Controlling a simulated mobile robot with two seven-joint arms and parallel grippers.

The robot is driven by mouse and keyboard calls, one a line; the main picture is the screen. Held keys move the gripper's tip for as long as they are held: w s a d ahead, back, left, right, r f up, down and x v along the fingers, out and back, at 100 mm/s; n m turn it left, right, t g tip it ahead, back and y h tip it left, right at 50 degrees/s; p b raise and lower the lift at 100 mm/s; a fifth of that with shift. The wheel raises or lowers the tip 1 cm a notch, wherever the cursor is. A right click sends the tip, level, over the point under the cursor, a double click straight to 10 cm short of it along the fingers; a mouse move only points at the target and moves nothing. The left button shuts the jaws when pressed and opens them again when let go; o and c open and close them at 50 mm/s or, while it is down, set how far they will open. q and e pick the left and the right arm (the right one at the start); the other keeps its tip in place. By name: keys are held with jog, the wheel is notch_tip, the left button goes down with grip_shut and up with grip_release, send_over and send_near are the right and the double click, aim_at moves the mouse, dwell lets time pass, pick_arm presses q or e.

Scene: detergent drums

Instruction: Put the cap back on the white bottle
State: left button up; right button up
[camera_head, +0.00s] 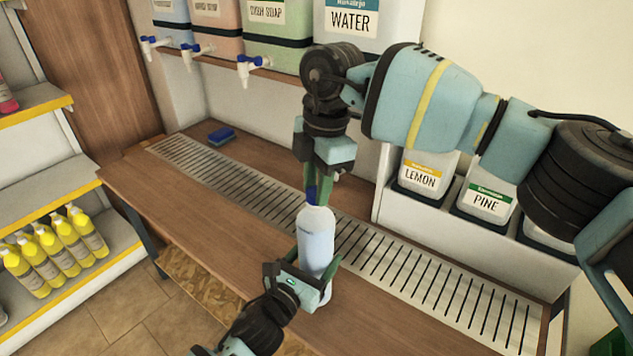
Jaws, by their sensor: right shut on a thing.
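The white bottle (316,240) stands upright on the wooden counter, near its front edge. My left gripper (318,264) reaches in from below, with its green fingers on both sides of the bottle's lower body, closed around it. My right gripper (318,188) points down from above, directly over the bottle, shut on the dark blue cap (311,195). The cap is at the bottle's top. The neck is hidden, and I cannot tell whether the cap touches or sits on it.
A slotted metal drain strip (400,275) runs along the wooden counter (190,215). A blue sponge (221,135) lies at its far left. Drums with taps, including the WATER drum (352,22), stand behind. LEMON (420,177) and PINE (487,203) containers stand at right. Yellow bottles (60,250) fill the left shelf.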

jog(key=m, duration=0.4)
jog(key=shift+t, duration=0.3)
jog(key=m, duration=0.4)
jog(key=shift+t, duration=0.3)
jog(key=o, duration=0.9)
jog(key=shift+r, duration=0.15)
jog(key=shift+s+r, duration=0.1)
jog(key=shift+r, duration=2)
